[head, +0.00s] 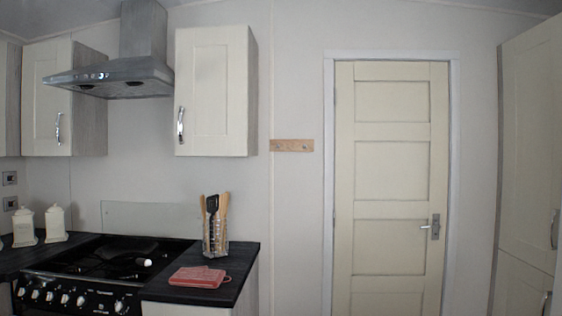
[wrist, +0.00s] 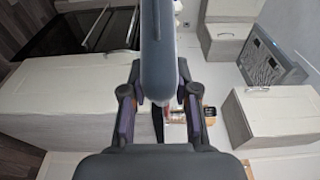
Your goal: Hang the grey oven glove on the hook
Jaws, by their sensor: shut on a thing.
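The grey oven glove (wrist: 158,45) shows in the wrist view as a long, smooth grey shape, seen nearly edge-on. It runs from the top edge of the picture down between the fingers of my gripper (wrist: 160,88). The gripper is shut on it, with a dark finger on each side. Neither the glove nor the gripper shows in the head view. In the head view, a small wooden board with hooks (head: 292,146) is fixed to the pale wall, between the wall cupboard and the door. The hooks look small and empty.
The wall cupboard (head: 216,92) stands out left of the board, with the extractor hood (head: 115,76) beyond. Below are the black hob (head: 100,262), a utensil holder (head: 216,236) and a red folded thing (head: 199,277) on the worktop. The closed door (head: 390,190) is at the right.

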